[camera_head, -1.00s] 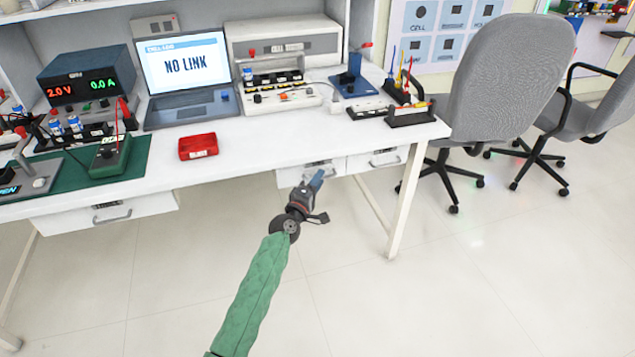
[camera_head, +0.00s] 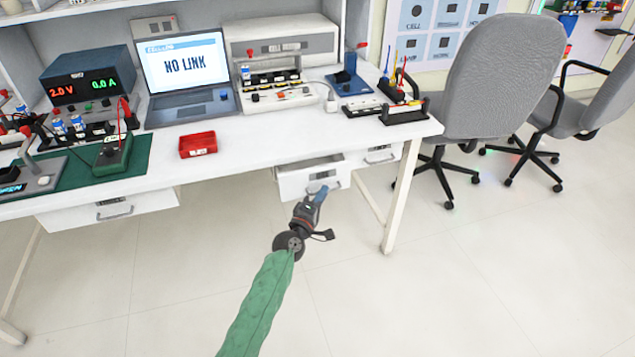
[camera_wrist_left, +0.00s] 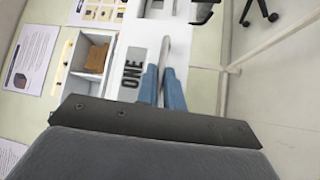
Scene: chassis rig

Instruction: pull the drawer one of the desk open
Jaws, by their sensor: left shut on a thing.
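The white drawer one (camera_head: 296,184) juts out from under the desk top (camera_head: 250,150) and is partly open, with its dark interior showing along the top. In the left wrist view its front (camera_wrist_left: 132,60) carries the label "ONE". My left gripper (camera_head: 319,193) is shut on the drawer's handle (camera_wrist_left: 166,52); its blue fingers (camera_wrist_left: 162,88) reach it in the left wrist view. The wrist view shows a brown object (camera_wrist_left: 97,58) in an open white compartment beside the label; I cannot tell more about it. My right gripper is not in view.
Another closed drawer (camera_head: 382,154) is just right of drawer one, and one more (camera_head: 105,212) is at the left. A desk leg (camera_head: 402,195) stands to the right, with a grey chair (camera_head: 490,80) beyond. The floor in front is clear.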

